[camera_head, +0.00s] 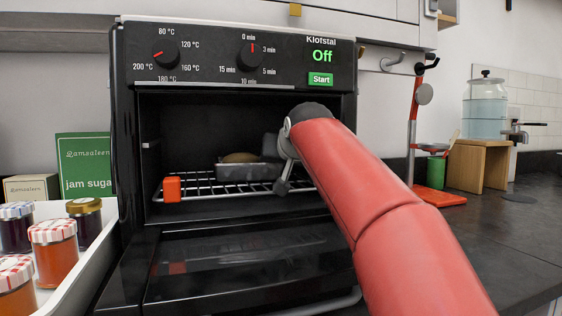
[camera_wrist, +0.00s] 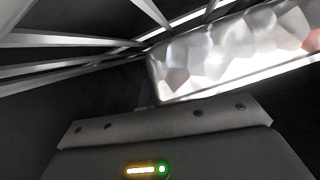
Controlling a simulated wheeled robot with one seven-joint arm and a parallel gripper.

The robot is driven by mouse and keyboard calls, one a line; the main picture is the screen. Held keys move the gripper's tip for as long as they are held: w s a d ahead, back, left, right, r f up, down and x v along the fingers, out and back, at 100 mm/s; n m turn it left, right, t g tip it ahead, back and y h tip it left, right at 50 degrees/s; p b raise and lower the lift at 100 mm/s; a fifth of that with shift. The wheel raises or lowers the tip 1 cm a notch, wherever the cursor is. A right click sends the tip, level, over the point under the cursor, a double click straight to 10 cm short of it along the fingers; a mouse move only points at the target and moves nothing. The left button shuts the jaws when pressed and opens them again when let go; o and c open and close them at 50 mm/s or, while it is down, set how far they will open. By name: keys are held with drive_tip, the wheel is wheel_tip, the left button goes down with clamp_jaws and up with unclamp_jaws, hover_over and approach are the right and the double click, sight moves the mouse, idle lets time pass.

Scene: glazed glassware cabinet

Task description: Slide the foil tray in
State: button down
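The foil tray (camera_head: 248,173) rests on the wire rack (camera_head: 205,190) inside the open oven, with a brownish rounded item (camera_head: 240,157) in it. In the wrist view the crinkled silver side of the foil tray (camera_wrist: 225,55) fills the upper right, close to my gripper. My gripper (camera_head: 272,146) is inside the oven opening, at the right end of the tray and partly hidden by my red arm. In the wrist view only a dark grey part of my gripper (camera_wrist: 165,122) shows; its fingertips cannot be made out. I cannot tell whether it touches the tray.
The oven door (camera_head: 235,270) is folded down. An orange-red block (camera_head: 172,188) sits at the rack's front left corner. A white tray (camera_head: 88,262) with jam jars stands at left; a red stand (camera_head: 437,196) at right.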

drive_tip(key=shift+f, duration=0.2)
drive_tip(key=c, duration=1.6)
unclamp_jaws()
drive_tip(key=shift+s, duration=0.1)
drive_tip(key=b+v, duration=0.1)
drive_tip(key=v, duration=0.6)
drive_tip(key=shift+s+r, duration=0.2)
drive_tip(key=shift+s, duration=0.1)
drive_tip(key=shift+d, duration=0.1)
